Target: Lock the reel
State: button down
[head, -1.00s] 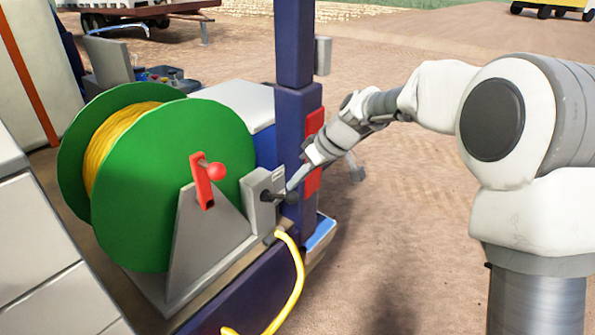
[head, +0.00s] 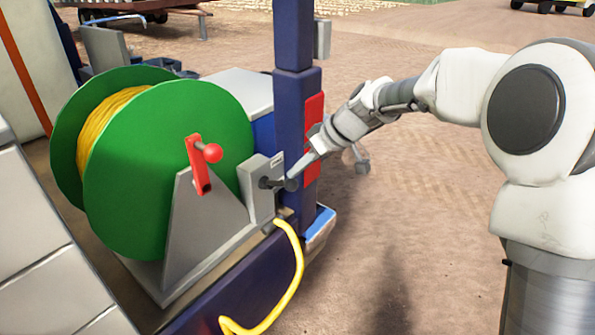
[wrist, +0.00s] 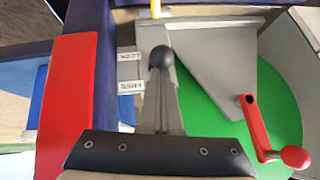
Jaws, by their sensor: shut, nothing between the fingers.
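The green reel (head: 170,190) with yellow hose (head: 100,130) wound on it stands on the left in the head view. A grey lock box (head: 256,200) beside it carries a short lever with a dark knob (head: 291,184) pointing right. In the wrist view the dark knob (wrist: 162,57) appears beside a LOCK label (wrist: 130,56), with a FREE label (wrist: 131,87) nearby. My gripper (head: 293,174) is shut and empty, its tips at the knob; contact is unclear. In the wrist view the shut fingers (wrist: 162,95) partly cover the lever.
A red crank (head: 198,165) with a round knob sticks out from the reel's support. A dark blue post (head: 294,110) with red panels (head: 314,105) stands close behind my gripper. Loose yellow hose (head: 290,285) hangs in front. Open dirt ground (head: 430,215) lies to the right.

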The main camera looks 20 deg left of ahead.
jog(key=shift+s+d+f+y+b, duration=0.1)
jog(key=shift+d+f+y+b, duration=0.2)
jog(key=shift+f+b, duration=0.65)
notch_tip(320, 180, down, 8)
jog(key=d+y+b, duration=0.1)
jog(key=d+b, duration=0.1)
jog(key=b, duration=1.6)
jog(key=shift+s+f+t, duration=0.15)
jog(key=shift+s+t, duration=0.15)
jog(key=shift+s, duration=0.1)
jog(key=shift+s+a+f, duration=0.1)
